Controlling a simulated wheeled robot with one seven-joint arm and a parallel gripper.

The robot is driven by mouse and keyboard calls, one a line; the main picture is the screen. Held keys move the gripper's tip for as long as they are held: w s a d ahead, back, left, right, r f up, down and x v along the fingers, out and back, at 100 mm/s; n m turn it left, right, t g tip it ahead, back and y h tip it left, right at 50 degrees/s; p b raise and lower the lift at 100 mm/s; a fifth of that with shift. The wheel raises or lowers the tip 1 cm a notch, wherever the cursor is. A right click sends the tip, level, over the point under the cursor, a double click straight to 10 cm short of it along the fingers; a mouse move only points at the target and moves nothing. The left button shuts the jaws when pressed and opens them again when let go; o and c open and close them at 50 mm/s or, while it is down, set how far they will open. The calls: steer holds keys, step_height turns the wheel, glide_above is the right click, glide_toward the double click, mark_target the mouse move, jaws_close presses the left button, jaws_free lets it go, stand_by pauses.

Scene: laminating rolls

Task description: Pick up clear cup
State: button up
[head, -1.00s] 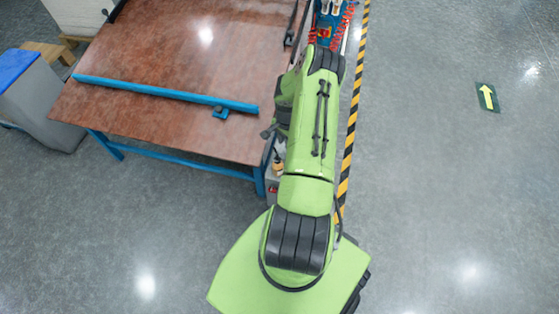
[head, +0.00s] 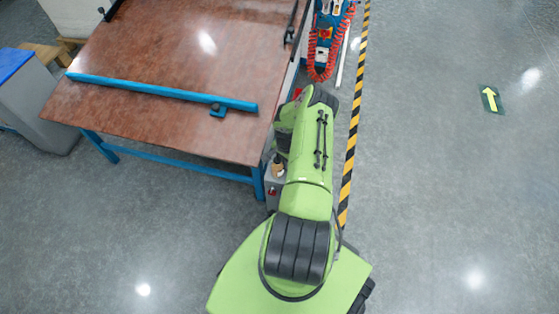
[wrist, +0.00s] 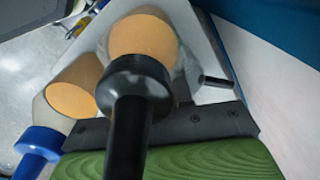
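In the wrist view, two rounded orange ends show close up. One sits behind a black-collared dark shaft (wrist: 127,135); the other (wrist: 73,92) has a pale, see-through-looking edge beside a blue cap-like part (wrist: 38,145). I cannot tell for sure which of these, if any, is the clear cup. In the head view, a small tan-topped thing (head: 277,168) stands in the gap between the table and my green arm. My gripper's fingers cannot be made out in either view; the arm hides that area in the head view.
A brown-topped table (head: 170,110) with a blue bar (head: 160,92) stands left of my arm. A blue tool with a red coiled hose (head: 320,68) lies beyond it. A yellow-black floor stripe (head: 352,150) runs on the right. Open floor lies further right.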

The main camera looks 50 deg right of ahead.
jaws_close()
stand_by(1.3)
